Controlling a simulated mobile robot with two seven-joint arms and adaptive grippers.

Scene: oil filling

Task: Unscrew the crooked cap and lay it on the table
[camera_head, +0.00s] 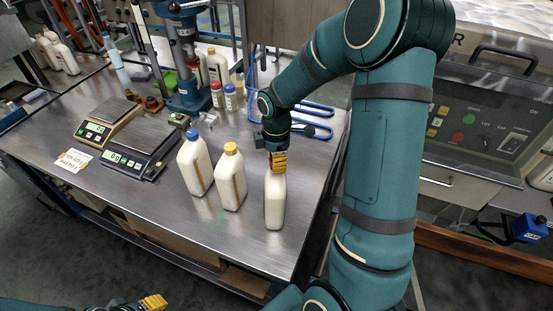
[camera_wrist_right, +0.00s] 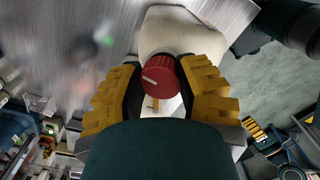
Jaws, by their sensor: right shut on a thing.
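The rightmost white bottle (camera_head: 275,205) stands upright near the table's right end. My right gripper (camera_head: 278,160) is at its top, hiding the cap in the head view. In the right wrist view the red cap (camera_wrist_right: 158,74), with a white line on it, sits between the yellow fingers of my right gripper (camera_wrist_right: 160,85). The gripper is shut on the cap, above the white bottle (camera_wrist_right: 180,32). Whether the cap is tilted or loose on the neck is unclear. My left gripper (camera_head: 153,302) shows only partly at the bottom edge, below the table (camera_head: 125,195).
A blue-capped bottle (camera_head: 195,165) and a yellow-capped bottle (camera_head: 231,180) stand close to the left. Two scales (camera_head: 137,150) and a paper sign (camera_head: 73,160) lie farther left. A blue stand (camera_head: 188,90) is behind. Table surface is bare left of the bottles and along the front.

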